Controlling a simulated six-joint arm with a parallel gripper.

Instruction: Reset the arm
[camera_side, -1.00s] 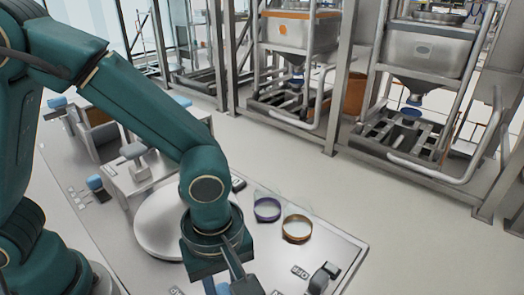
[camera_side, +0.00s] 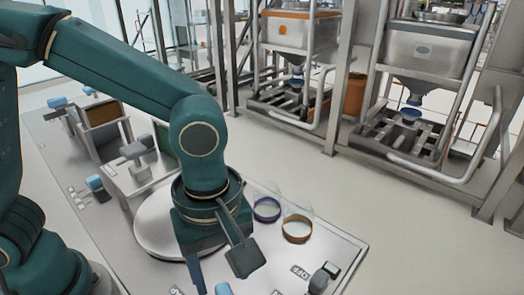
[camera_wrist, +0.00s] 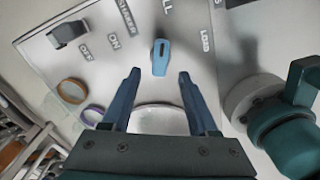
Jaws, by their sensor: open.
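My gripper (camera_side: 222,268) is open and empty above the front part of the grey work table (camera_side: 330,245). In the wrist view my gripper's two blue fingers (camera_wrist: 158,75) stand apart. A light blue knob (camera_wrist: 160,57) on the labelled panel shows beyond the fingertips, apart from them. It shows partly at the bottom edge of the side view (camera_side: 223,288). A dark switch (camera_wrist: 68,34) sits beside the OFF and ON labels. A round white plate (camera_side: 150,225) lies under my wrist and is partly hidden by it.
A purple ring (camera_side: 267,209) and a brown ring (camera_side: 297,229) lie on the table right of my gripper. Steel frames hold an orange-rimmed bin (camera_side: 300,30) and another steel bin (camera_side: 428,52) across the floor. Open floor (camera_side: 400,225) lies between.

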